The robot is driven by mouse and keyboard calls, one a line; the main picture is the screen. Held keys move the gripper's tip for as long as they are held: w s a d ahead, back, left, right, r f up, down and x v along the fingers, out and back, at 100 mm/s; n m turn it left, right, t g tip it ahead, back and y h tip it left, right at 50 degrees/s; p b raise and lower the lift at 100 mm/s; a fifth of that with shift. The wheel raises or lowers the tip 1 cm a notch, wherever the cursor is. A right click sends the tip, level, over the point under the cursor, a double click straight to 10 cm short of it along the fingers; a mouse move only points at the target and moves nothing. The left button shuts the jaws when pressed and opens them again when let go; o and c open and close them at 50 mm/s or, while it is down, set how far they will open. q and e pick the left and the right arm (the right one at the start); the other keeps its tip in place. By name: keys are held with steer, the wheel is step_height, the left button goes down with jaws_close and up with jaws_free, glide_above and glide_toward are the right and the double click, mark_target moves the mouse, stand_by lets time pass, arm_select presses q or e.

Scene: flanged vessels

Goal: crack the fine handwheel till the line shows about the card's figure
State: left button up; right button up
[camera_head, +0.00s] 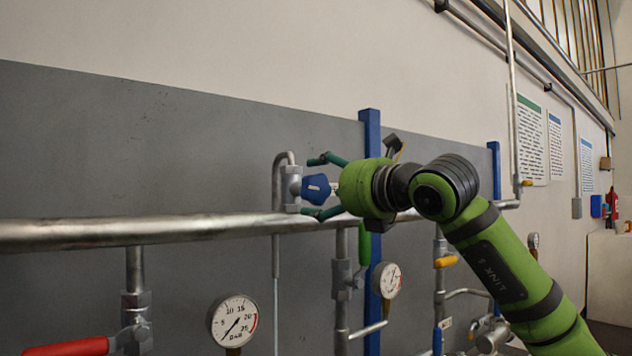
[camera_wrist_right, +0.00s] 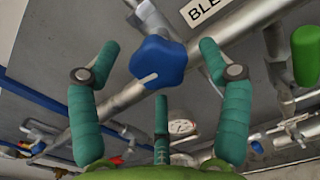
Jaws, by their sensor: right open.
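A blue lobed handwheel (camera_head: 317,187) sits on a small valve on the thin bent pipe above the large horizontal pipe. It also shows in the right wrist view (camera_wrist_right: 158,62). My right gripper (camera_head: 319,185) is open, its green fingers spread around the handwheel with gaps visible in the wrist view. A round gauge (camera_head: 234,321) hangs low left of centre; its needle appears to point lower left, near the low end. A second gauge (camera_head: 388,280) is too small to read. I cannot make out the card's figure. My left gripper is out of view.
A large horizontal pipe (camera_head: 130,232) crosses below the handwheel. A red lever (camera_head: 68,347) is at lower left, a green handle (camera_head: 364,245) and a yellow lever (camera_head: 446,261) lower right. A partly hidden label (camera_wrist_right: 206,10) reads "BLE". Printed sheets (camera_head: 530,140) hang on the right wall.

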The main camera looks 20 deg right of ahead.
steer(key=shift+p+x, duration=0.3)
steer(key=shift+x, duration=0.85)
steer(key=c, duration=1.2)
steer(key=shift+n, duration=1.3)
